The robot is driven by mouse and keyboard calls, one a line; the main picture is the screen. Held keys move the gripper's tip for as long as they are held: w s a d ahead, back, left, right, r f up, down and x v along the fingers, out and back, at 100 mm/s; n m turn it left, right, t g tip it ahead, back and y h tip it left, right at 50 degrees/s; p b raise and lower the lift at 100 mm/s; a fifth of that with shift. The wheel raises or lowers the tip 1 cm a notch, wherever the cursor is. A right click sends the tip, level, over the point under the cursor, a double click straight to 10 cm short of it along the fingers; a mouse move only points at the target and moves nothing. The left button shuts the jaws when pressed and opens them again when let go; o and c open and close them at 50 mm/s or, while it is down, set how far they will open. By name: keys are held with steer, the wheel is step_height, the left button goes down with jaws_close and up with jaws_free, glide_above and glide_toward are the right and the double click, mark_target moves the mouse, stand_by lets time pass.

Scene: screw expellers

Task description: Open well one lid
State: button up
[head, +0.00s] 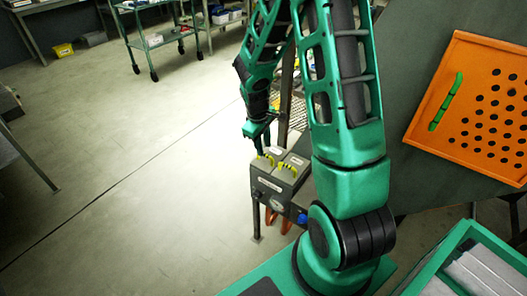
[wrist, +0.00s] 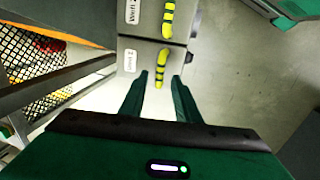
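The grey machine (head: 268,190) has two lids side by side, each with a yellow-and-black handle. In the wrist view, the nearer lid has a label that seems to read "Well 1" (wrist: 130,61); its handle (wrist: 161,66) stands upright in the picture. The other lid's label seems to read "Well 2" (wrist: 132,11), with its own handle (wrist: 168,20). Both lids look shut. My gripper (wrist: 160,78) is open, its fingertips on either side of the lower end of the well one handle, apparently not touching it. In the head view my gripper (head: 262,152) is just above the machine.
An orange perforated tray (head: 440,75) with a green handle lies on the dark surface at the right. A green-edged bin (head: 460,250) is at the lower right. A wire mesh (wrist: 30,65) is left of the machine in the wrist view.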

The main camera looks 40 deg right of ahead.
steer(key=shift+w+d+f, duration=0.1)
steer(key=shift+d+f, duration=0.1)
steer(key=shift+f, duration=0.65)
steer(key=shift+w+d+f, duration=0.1)
steer(key=shift+d+f, duration=0.05)
steer(key=shift+f, duration=0.7)
steer(key=shift+c, duration=0.2)
